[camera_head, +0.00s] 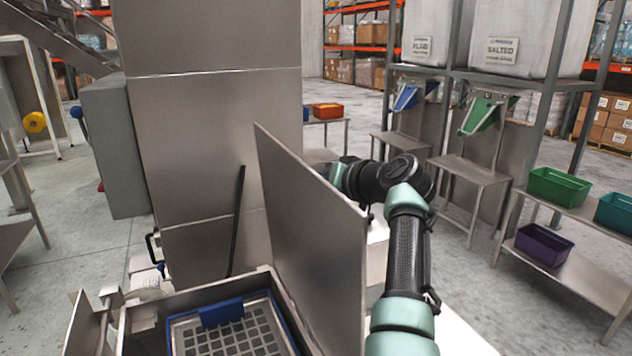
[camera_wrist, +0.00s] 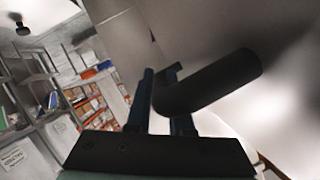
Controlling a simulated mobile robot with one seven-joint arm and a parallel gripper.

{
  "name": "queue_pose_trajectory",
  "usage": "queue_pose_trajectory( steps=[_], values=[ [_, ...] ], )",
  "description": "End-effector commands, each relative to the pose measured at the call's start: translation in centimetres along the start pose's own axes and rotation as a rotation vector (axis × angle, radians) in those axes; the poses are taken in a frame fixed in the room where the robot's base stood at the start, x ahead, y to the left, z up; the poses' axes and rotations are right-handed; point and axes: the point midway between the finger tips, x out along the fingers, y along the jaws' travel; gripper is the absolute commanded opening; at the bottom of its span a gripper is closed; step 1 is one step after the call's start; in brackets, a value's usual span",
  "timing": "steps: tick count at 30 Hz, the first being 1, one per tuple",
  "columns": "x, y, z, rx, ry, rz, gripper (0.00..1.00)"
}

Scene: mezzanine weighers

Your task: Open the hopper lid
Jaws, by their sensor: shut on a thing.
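The hopper lid (camera_head: 315,245) is a flat steel panel standing steeply raised, hinged side low, at the right edge of the open hopper (camera_head: 140,318). A grate with square holes (camera_head: 228,332) and a blue rim shows inside the hopper. My gripper is hidden behind the lid in the head view, with my arm reaching around from the right. In the wrist view my gripper (camera_wrist: 160,80) is shut on a dark round bar handle (camera_wrist: 215,84). The pale surface beside the handle appears to be the lid, and is blurred.
A tall steel column (camera_head: 215,110) stands behind the hopper, with a thin dark rod (camera_head: 237,222) in front of it. At right are a bench with a green bin (camera_head: 558,187) and a purple bin (camera_head: 544,242), and green (camera_head: 482,115) and blue (camera_head: 407,97) chutes. Concrete floor lies between.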

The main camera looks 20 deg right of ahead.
Motion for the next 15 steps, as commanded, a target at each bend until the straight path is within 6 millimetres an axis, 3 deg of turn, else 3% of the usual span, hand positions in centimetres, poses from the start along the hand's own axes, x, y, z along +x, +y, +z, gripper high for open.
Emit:
queue_pose_trajectory(
  steps=[14, 15],
  values=[
    [0.09, 0.14, 0.25, 0.014, -0.004, -0.003, 0.00],
    [0.09, 0.14, 0.26, 0.014, -0.004, -0.003, 0.25]
  ],
)
